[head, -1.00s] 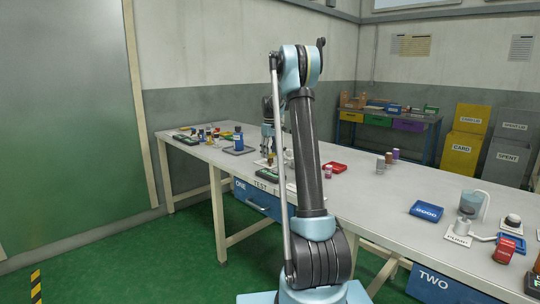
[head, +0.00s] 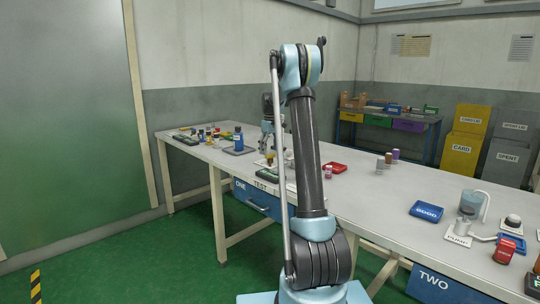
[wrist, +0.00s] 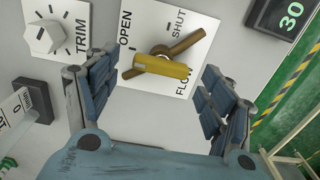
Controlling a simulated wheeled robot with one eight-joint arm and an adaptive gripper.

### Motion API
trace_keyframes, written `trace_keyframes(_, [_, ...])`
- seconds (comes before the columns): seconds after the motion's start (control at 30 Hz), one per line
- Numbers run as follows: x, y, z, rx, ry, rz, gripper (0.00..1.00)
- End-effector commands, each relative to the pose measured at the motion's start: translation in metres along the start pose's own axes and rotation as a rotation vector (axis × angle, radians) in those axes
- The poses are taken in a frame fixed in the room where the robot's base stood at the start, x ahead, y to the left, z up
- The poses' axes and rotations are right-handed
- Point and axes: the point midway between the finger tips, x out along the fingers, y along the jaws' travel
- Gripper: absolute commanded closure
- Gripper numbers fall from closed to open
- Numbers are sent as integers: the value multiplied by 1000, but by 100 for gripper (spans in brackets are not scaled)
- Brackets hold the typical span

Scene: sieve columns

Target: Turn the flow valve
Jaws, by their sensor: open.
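The flow valve (wrist: 160,68) is in the wrist view, on a white plate (wrist: 148,15) marked OPEN, SHUT and FLOW. A yellow bar lies over a darker brass bar, which slants from lower left towards the SHUT side at upper right. My gripper (wrist: 158,75) is open, its blue-grey fingers to the left and right of the valve. I see no finger touching it, but height above it is hard to judge. In the head view my gripper (head: 267,143) is small, over the far bench and partly hidden by my arm. The valve cannot be made out there.
In the wrist view a white TRIM dial (wrist: 50,38) is left of the valve, a dark display reading 30 (wrist: 285,16) at upper right, and a dark block (wrist: 35,100) at lower left. A blue bottle on a tray (head: 238,140) stands left of my gripper in the head view.

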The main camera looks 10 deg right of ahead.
Motion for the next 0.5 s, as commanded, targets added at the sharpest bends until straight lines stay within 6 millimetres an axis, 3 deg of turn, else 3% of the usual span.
trace_keyframes(0.3, [-61, 0, 0, 0, 0, 0, 25])
trace_keyframes(0.5, [-89, 1, -1, 0, 0, 0, 25])
